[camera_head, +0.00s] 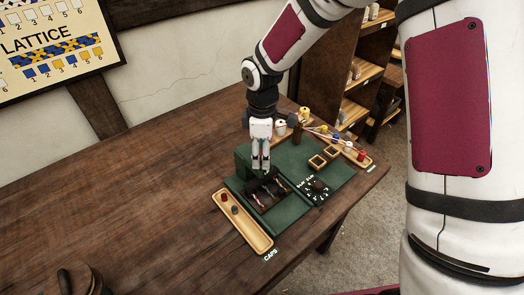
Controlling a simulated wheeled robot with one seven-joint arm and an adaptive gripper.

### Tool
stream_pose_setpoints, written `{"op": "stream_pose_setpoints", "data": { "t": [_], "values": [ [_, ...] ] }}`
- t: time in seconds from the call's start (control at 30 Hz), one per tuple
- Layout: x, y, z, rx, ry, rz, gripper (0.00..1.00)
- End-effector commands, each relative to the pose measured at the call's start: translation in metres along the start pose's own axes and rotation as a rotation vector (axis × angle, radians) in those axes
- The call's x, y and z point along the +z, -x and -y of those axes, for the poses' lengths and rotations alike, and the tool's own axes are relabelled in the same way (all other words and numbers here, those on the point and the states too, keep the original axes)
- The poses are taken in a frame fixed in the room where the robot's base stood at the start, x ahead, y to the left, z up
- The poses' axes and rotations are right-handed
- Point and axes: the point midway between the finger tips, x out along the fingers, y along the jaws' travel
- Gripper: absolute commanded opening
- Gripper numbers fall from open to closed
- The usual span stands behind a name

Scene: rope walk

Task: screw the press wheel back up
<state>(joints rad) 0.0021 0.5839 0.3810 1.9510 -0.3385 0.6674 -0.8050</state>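My gripper (260,166) points straight down over the green workstation (328,182) on the wooden table. Its two fingers look close together, and the view is too small to show whether anything is between them. Just below the fingertips is a dark mechanism (266,188) in a recess of the green board, with a green block (243,157) behind it. I cannot make out a press wheel for certain; the gripper and its shadow cover part of that area.
A wooden tray (244,222) marked CAPS holds a red and a dark piece in front. Small square trays (317,161), colored bobbins (361,155) and strands lie to the right. A dark round object (75,283) stands at bottom left. The table's left is clear; shelves (360,75) stand behind.

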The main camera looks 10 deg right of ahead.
Motion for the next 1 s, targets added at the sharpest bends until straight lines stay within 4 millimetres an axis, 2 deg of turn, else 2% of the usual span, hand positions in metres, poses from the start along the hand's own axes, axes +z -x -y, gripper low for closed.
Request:
{"op": "stream_pose_setpoints", "data": {
  "t": [0.33, 0.47, 0.8, 1.0],
  "values": [
    [0.000, 0.001, 0.000, 0.000, -0.002, 0.000, 0.61],
    [0.000, 0.011, -0.001, 0.002, -0.003, -0.001, 0.61],
    [0.000, 0.078, -0.001, 0.004, -0.002, -0.001, 0.61],
    [0.000, 0.108, -0.001, 0.002, -0.002, -0.001, 0.61]
  ]
}}
